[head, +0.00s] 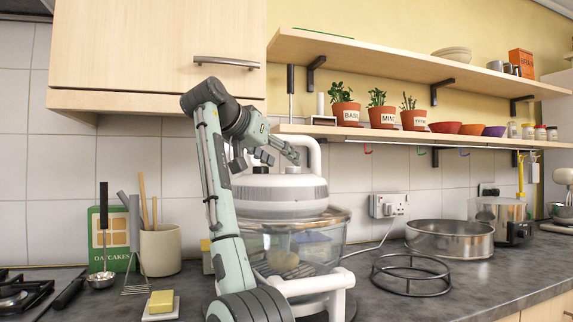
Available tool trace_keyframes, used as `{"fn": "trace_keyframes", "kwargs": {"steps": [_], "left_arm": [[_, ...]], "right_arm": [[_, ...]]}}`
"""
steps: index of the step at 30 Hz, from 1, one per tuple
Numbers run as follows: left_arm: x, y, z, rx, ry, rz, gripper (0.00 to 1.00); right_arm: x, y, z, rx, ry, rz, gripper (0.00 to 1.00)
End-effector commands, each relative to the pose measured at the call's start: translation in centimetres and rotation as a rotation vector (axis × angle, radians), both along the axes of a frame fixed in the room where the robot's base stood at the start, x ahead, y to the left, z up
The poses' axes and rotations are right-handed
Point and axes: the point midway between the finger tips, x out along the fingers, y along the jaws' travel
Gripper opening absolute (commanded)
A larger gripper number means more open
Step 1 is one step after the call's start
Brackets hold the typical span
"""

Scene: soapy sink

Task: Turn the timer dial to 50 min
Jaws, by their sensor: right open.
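A white countertop oven lid (280,196) with an arched handle sits on a clear glass bowl (345,226). Small knob-like parts show on top of the lid, one being a pale knob (292,170); I cannot tell for sure which is the timer dial, and no minute marks are legible. My right gripper (281,158) is open and empty, just above the lid top, with its fingers close to these knobs. Whether it touches one cannot be told. My right arm hides part of the lid and bowl on the left. My left gripper is not in view.
A wire ring stand (410,275) and a round metal pan (450,238) stand right of the bowl. A utensil crock (160,250), an oatcakes box (108,242) and a butter dish (161,304) are at left. A shelf (430,138) with potted herbs hangs behind.

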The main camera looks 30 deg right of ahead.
Motion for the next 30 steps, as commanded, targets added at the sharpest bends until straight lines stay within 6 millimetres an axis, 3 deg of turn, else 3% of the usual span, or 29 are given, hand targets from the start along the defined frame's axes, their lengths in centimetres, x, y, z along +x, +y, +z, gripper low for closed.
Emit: {"fn": "trace_keyframes", "kwargs": {"steps": [6,13,23,25,27,30], "left_arm": [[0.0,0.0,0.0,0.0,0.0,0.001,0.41],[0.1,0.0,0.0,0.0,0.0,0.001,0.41],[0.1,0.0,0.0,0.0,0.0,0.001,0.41],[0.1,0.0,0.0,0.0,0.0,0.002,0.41],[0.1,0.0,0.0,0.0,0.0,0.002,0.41],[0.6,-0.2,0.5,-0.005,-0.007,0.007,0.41]], "right_arm": [[-1.8,4.2,1.9,0.0,-0.003,0.003,0.53],[-3.0,6.6,3.0,0.0,0.0,0.001,0.53],[-3.2,7.1,3.2,0.0,0.0,0.0,0.53],[-3.2,7.0,3.2,0.001,0.0,0.002,0.48],[-3.2,6.6,3.0,0.014,0.007,0.023,0.41],[-3.3,5.1,2.2,0.07,0.038,0.135,0.41]]}}
